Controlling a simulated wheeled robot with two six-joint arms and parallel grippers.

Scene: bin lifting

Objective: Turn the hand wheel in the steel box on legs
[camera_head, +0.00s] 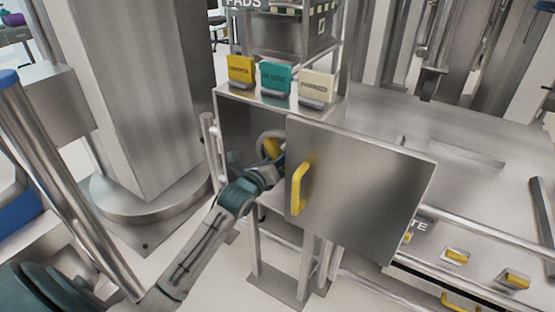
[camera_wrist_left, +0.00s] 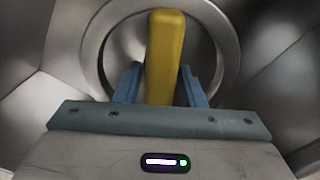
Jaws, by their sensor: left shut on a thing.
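The steel box (camera_head: 233,104) stands on legs, and its door (camera_head: 365,185) with a yellow handle (camera_head: 299,187) hangs open to the right. Inside it is the hand wheel, a grey ring (camera_head: 264,137) with a yellow grip bar (camera_head: 272,147), partly hidden by the door and my gripper. In the left wrist view the ring (camera_wrist_left: 232,55) surrounds the upright yellow bar (camera_wrist_left: 164,55). My left gripper (camera_head: 270,165) reaches into the box. Its two blue fingers (camera_wrist_left: 162,85) are shut on the yellow bar, one on each side. My right gripper is not in view.
Yellow, teal and cream signs (camera_head: 276,77) stand on top of the box. A large steel column (camera_head: 135,90) is at the left. A steel counter (camera_head: 460,150) with yellow-handled drawers fills the right. The open door stands close to my left gripper.

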